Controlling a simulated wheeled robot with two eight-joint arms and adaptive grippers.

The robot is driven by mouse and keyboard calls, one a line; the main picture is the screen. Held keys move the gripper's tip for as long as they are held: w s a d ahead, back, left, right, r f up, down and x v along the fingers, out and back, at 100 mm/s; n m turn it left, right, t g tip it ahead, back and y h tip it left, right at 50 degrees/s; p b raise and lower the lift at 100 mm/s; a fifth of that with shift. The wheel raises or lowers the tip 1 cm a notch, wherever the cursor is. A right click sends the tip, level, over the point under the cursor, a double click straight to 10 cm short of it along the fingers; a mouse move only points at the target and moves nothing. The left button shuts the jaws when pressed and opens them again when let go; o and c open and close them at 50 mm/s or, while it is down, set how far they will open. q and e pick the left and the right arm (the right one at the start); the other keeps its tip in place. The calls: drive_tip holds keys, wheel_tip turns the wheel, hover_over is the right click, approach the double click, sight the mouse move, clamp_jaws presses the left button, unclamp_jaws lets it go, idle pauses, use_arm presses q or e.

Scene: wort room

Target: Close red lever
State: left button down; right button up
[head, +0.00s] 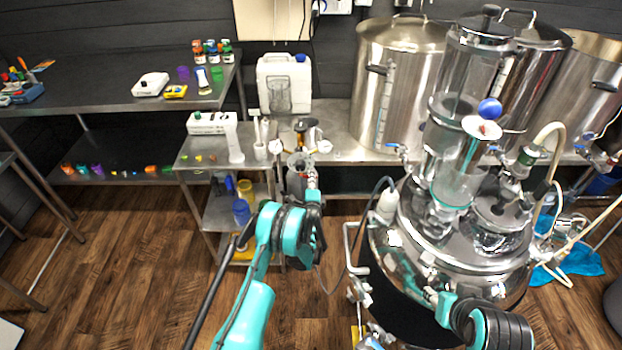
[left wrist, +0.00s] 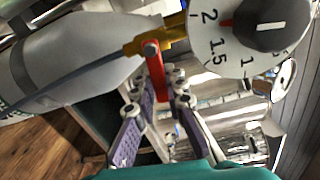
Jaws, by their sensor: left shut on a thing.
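The red lever (left wrist: 157,82) shows in the left wrist view, hanging from a brass valve fitting (left wrist: 150,45). In the head view my left gripper (head: 311,186) reaches toward small apparatus on the steel bench. My right arm shows at the lower right of the head view. Its gripper (head: 438,300) is small against the shiny vessel, and its fingers cannot be made out.
A white dial (left wrist: 235,35) with black knob sits close beside the valve. A large steel vessel (head: 400,270) with glass columns fills the right. Steel pots (head: 400,70) and a white canister (head: 285,75) stand on the bench (head: 345,150). Wooden floor at left is clear.

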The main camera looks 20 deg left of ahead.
use_arm(q)
drive_tip(key=shift+r+n, duration=0.25)
drive_tip(key=shift+n, duration=0.55)
drive_tip(key=c, duration=1.5)
unclamp_jaws()
drive_tip(key=shift+c, duration=0.2)
